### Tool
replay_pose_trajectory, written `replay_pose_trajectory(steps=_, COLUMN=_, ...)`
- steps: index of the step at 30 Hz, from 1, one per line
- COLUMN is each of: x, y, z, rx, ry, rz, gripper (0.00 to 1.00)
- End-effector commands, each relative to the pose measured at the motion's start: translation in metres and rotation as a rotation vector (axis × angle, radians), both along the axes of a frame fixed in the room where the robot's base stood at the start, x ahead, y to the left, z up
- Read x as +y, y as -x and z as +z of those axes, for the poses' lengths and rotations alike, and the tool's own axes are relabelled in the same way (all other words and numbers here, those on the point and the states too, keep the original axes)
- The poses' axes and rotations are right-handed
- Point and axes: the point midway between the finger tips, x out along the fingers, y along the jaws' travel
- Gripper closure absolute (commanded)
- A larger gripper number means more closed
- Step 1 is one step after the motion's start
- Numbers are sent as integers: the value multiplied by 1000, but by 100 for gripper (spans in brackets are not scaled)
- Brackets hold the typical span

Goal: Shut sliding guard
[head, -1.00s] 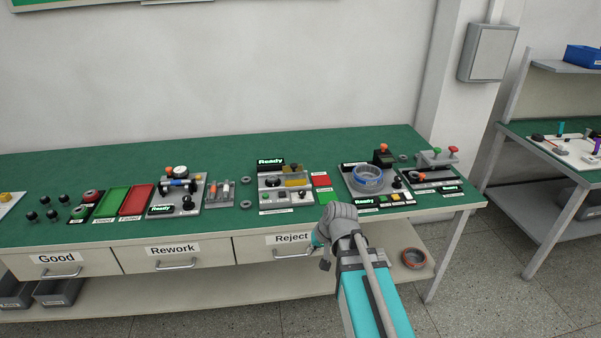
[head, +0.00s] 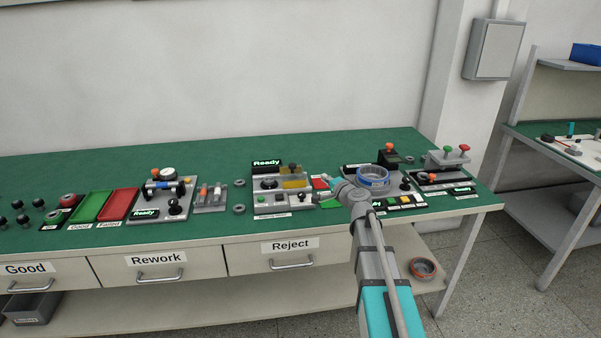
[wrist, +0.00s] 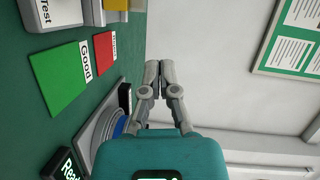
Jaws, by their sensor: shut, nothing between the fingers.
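A yellow see-through guard (head: 293,183) sits at the right side of the middle station (head: 270,201), beside a dark round part (head: 268,184). I take it as the sliding guard; its slide is too small to make out. My gripper (head: 326,179) is above the bench, just right of this station and apart from the guard. In the wrist view my gripper (wrist: 159,66) has its two fingertips together with nothing between them. Only the edge of the station (wrist: 62,14), marked "Test", shows at the top left there.
A green "Good" pad (wrist: 58,78) and a red pad (head: 321,183) lie right of the station. A fixture with a blue-ringed part (head: 373,177) stands by my wrist. A lit "Ready" sign (head: 266,163) stands behind the station. The bench (head: 215,158) behind is clear.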

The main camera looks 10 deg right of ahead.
Motion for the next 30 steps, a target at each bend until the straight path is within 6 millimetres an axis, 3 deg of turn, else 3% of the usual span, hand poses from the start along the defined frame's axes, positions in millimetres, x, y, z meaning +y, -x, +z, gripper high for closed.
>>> replay_pose_trajectory(steps=17, x=1, y=-7, z=0, rx=-2, ry=-6, rz=-4, gripper=100)
replay_pose_trajectory(steps=30, x=16, y=-58, z=-6, rx=-1, ry=-6, rz=-3, gripper=100)
